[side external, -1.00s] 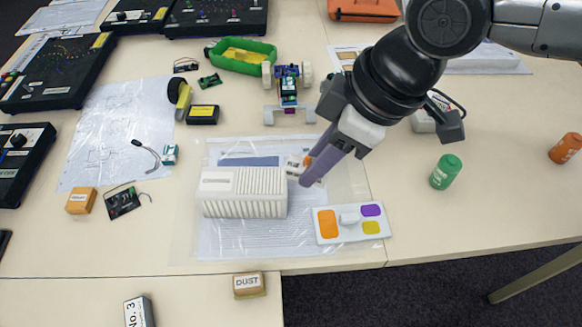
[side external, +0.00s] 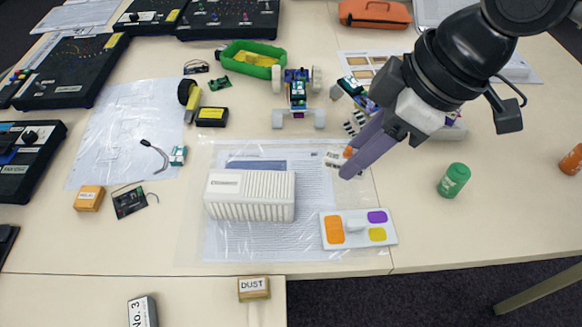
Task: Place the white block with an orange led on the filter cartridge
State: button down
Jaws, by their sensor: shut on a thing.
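The white block with an orange led (side external: 335,159) is held at the tips of my gripper (side external: 350,165). Its orange part shows beside the purple-grey fingers, which hide some of it. My gripper is shut on it, above and to the right of the filter cartridge. The filter cartridge, a white ribbed box (side external: 250,196), lies on a plastic-covered sheet in the middle of the table. The block is apart from the cartridge in the picture. The cartridge's ribbed top is bare.
A white board with coloured patches (side external: 357,229) lies right of the cartridge. A green bottle (side external: 453,180) stands farther right. A small wheeled device (side external: 297,90) and a green tray (side external: 252,58) are behind. A DUST block (side external: 253,288) is in front.

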aim_at(331, 145)
jog(key=a, duration=0.1)
jog(key=w+a+f, duration=0.1)
jog(key=w+a, duration=0.1)
jog(key=shift+w+a+f, duration=0.1)
jog(key=shift+w+f, duration=0.05)
jog(key=shift+f, duration=0.25)
jog(key=shift+w+a+r+x, duration=0.1)
jog(key=shift+w+x, duration=0.2)
jog(key=shift+x, duration=1.45)
jog(key=shift+w+a+r+x, duration=0.1)
jog(key=shift+w+x, duration=0.15)
jog(key=shift+x, duration=1.5)
jog(key=shift+w+a+r+x, duration=0.1)
jog(key=shift+w+x, duration=0.2)
jog(key=shift+x, duration=1.5)
jog(key=shift+f, duration=0.1)
jog(key=c, duration=0.5)
grip_release()
jog(key=shift+c, duration=0.2)
jog(key=v, duration=1.2)
jog(key=shift+d, duration=0.1)
